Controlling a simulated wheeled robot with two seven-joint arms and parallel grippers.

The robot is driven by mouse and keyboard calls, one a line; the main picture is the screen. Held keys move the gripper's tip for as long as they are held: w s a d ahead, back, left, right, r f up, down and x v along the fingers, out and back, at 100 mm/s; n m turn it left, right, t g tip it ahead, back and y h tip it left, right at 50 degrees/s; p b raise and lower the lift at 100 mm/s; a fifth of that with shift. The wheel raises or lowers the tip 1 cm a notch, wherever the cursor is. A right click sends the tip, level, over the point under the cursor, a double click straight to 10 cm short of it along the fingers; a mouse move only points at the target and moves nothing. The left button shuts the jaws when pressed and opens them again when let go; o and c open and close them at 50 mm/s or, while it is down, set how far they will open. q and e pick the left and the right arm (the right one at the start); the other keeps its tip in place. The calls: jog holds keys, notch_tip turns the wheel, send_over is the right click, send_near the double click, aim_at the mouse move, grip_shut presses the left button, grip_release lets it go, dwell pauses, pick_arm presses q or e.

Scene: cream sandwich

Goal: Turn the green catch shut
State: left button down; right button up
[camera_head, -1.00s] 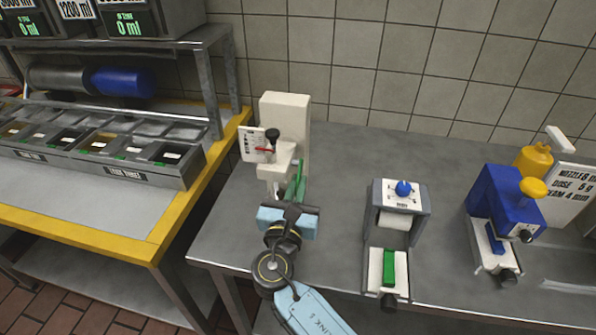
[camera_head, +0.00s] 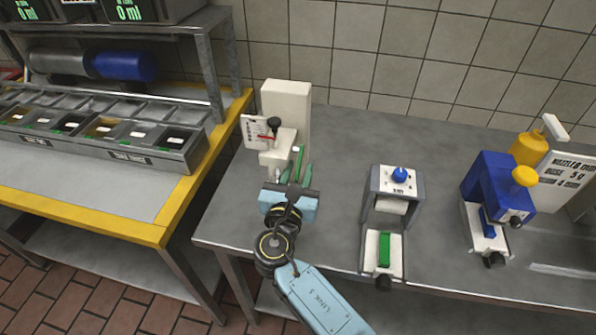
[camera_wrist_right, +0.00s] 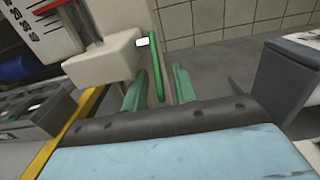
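The green catch (camera_head: 299,160) is a slim green bar on the right side of the white machine (camera_head: 287,105). In the right wrist view the catch (camera_wrist_right: 157,66) stands roughly upright beside a small white tab, seen between my finger lines. My right gripper (camera_head: 294,176) is just in front of the white machine, with its teal-green fingers spread apart. In the right wrist view the gripper (camera_wrist_right: 160,88) is open, one finger on each side of the catch's lower end. I cannot tell whether a finger touches it. My left gripper is out of view.
A grey device (camera_head: 413,190) with a blue knob and green block stands to the right. A blue machine (camera_head: 492,185) is farther right. A yellow-edged table (camera_head: 150,232) with a bin rack (camera_head: 188,160) is to the left. Bare grey worktop (camera_head: 340,150) lies between the machines.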

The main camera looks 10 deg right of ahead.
jog(key=shift+s, duration=0.1)
jog(key=v, duration=1.3)
jog(key=shift+s+a, duration=0.1)
jog(key=shift+s, duration=0.05)
